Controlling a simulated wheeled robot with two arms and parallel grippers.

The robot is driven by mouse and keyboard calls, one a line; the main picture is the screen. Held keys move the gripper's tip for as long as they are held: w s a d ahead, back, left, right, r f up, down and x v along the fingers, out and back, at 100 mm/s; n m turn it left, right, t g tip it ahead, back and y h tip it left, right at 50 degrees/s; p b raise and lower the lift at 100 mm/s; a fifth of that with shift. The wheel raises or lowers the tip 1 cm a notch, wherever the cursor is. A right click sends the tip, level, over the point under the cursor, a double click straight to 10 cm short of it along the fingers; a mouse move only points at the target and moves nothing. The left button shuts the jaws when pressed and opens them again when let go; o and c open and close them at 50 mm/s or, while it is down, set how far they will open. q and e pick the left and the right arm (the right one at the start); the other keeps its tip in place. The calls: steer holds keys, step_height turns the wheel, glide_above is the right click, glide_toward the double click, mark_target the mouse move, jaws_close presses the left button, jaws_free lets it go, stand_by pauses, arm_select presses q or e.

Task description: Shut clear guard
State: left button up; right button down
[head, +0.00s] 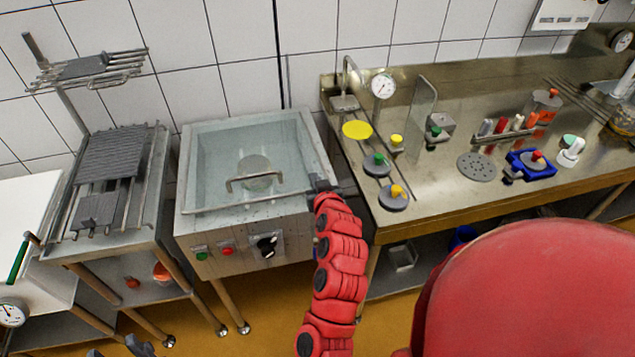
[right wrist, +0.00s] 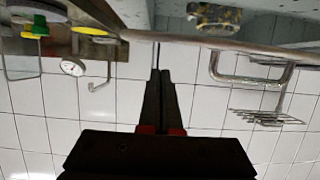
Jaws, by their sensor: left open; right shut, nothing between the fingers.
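The clear guard (head: 215,165) is a see-through panel with a metal-edged front and a bent metal handle (head: 253,181). In the head view it lies low over the basin of the steel machine (head: 195,232); I cannot tell whether its front edge touches the rim all round. The handle also shows in the right wrist view (right wrist: 250,80). My right gripper (head: 321,183) is shut and empty at the guard's front right corner; in the right wrist view its tips (right wrist: 159,70) are close to the guard's edge bar; contact is unclear. My left gripper (head: 118,350) is open at the bottom left, mostly cut off.
A rack with grey grids (head: 110,155) stands left. A steel bench (head: 445,205) with weights, gauge and tools adjoins at right.

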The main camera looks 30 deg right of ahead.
steer(key=shift+s+f, duration=0.25)
steer(key=shift+f, duration=1.05)
